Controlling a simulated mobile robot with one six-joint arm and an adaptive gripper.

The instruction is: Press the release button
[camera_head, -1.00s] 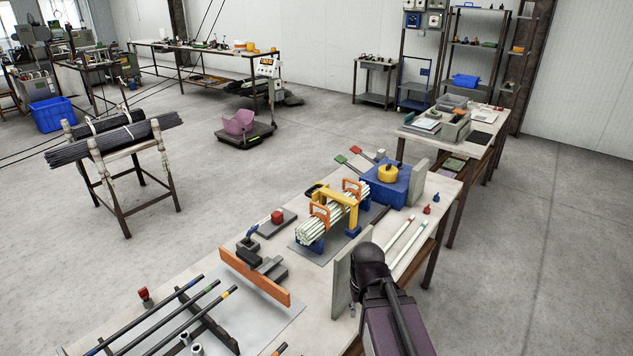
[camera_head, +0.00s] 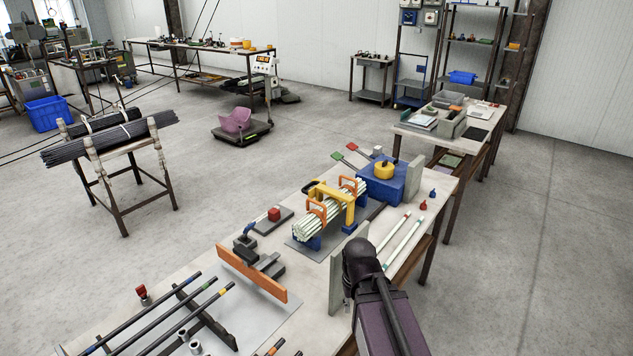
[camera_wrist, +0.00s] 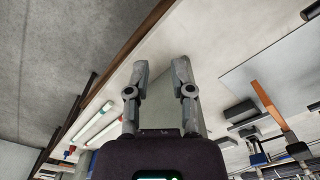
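In the head view a red block-shaped button (camera_head: 274,214) sits on a dark plate on the workbench, left of the rod bundle. A second small red-topped piece (camera_head: 142,292) stands near the bench's left edge. I cannot tell which one is the release button. In the wrist view my gripper (camera_wrist: 160,72) has its two fingers apart with nothing held between them. A grey upright panel (camera_wrist: 165,102) shows beyond and between the fingers. Neither red piece is clearly seen in the wrist view. In the head view my arm is at the lower right and my fingers are hidden.
The grey upright panel (camera_head: 347,268) stands close to my arm. An orange bar (camera_head: 251,273), a bundle of pale rods (camera_head: 318,222) in a yellow clamp and a blue block (camera_head: 396,184) occupy the bench. Two pale rods (camera_head: 402,244) lie right of the panel.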

